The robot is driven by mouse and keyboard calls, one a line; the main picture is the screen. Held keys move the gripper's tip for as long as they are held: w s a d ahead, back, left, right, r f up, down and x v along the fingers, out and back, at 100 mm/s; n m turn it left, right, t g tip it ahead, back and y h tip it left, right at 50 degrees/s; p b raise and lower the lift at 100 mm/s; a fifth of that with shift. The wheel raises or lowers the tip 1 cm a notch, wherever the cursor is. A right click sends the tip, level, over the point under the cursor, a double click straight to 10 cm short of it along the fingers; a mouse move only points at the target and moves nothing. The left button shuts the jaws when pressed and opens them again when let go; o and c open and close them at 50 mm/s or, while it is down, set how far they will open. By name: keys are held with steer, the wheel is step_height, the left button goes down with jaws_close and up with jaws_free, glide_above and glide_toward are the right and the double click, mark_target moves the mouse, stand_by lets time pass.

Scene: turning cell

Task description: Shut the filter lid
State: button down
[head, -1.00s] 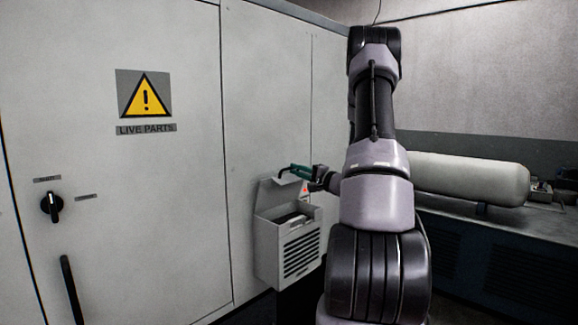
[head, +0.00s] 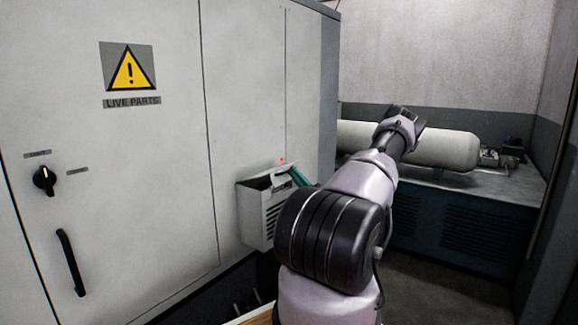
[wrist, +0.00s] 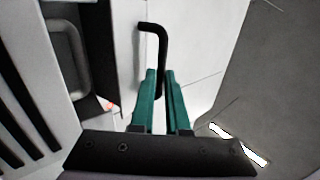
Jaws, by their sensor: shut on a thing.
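The filter box (head: 258,217) is a pale grey housing with a slatted front on the cabinet side. Its lid (head: 281,181) stands partly raised, tilted over the opening, with a dark gap below it. My gripper (head: 299,177) is at the lid, mostly hidden behind my arm. In the wrist view its teal fingers (wrist: 160,76) are closed around a black bent handle (wrist: 163,50), which looks like the lid's. The slatted box front (wrist: 22,125) shows at the left of that view. How far the lid stands from its seat is hard to tell.
The grey cabinet (head: 170,200) carries a live-parts warning sign (head: 129,68), a black rotary switch (head: 45,180) and a black door handle (head: 70,262). A pale tank (head: 440,150) lies on a dark bench (head: 465,215) at the back right. Floor at the right is clear.

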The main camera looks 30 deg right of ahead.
step_height(320, 180, down, 8)
steer(key=t+y, duration=0.1)
steer(key=shift+w+a+t, duration=0.15)
steer(key=shift+a+t, duration=0.15)
steer(key=shift+a, duration=0.05)
stand_by(0.4)
steer(key=c, duration=1.1)
jaws_free()
steer(key=shift+c, duration=0.4)
steer(key=v, duration=1)
steer(key=shift+s+d+f, duration=0.25)
steer(key=shift+d, duration=0.05)
steer(key=shift+s, duration=0.1)
